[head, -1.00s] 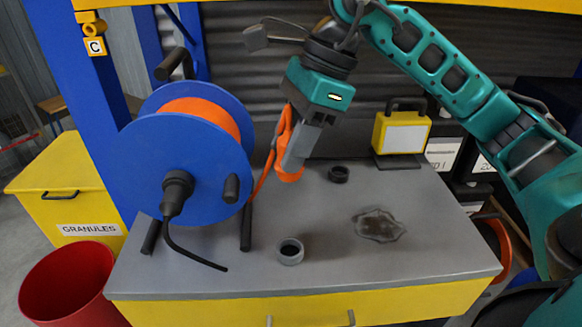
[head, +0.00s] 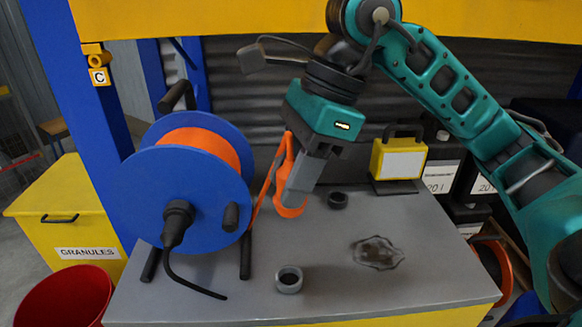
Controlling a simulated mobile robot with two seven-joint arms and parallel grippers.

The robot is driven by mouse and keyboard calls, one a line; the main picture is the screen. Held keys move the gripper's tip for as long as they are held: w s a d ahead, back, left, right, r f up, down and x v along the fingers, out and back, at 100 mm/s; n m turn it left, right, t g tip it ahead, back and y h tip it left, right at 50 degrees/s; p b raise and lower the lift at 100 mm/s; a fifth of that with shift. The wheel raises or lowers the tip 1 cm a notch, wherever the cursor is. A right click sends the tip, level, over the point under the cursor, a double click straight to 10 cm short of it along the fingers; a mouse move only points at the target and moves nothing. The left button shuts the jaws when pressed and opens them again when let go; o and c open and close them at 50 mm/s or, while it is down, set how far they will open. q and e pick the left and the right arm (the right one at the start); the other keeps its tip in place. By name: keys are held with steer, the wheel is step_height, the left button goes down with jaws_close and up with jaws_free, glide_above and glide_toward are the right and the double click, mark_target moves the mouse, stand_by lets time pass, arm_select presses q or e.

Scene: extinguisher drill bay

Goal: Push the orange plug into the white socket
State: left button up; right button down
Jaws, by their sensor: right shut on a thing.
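The orange plug (head: 291,209) is in the jaws of my right gripper (head: 298,190), above the back of the grey bench. An orange cord (head: 264,193) runs from the plug towards the cable reel (head: 180,190). The gripper's grey finger covers part of the plug, and I cannot tell whether the plug touches the bench. I see no white socket in this view. My left gripper is out of view.
A black ring (head: 338,200) and a grey ring (head: 289,279) sit on the bench (head: 330,250). A dark stain (head: 378,252) marks its right part. A yellow lamp (head: 398,160) stands at the back right. A red bin (head: 65,297) stands lower left.

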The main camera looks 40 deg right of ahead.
steer(key=s+a+r, duration=0.4)
steer(key=s+a, duration=0.1)
steer(key=s, duration=0.4)
steer(key=shift+s+a+r+p, duration=0.15)
steer(key=shift+a+p, duration=0.15)
steer(key=shift+p, duration=0.05)
stand_by(1.2)
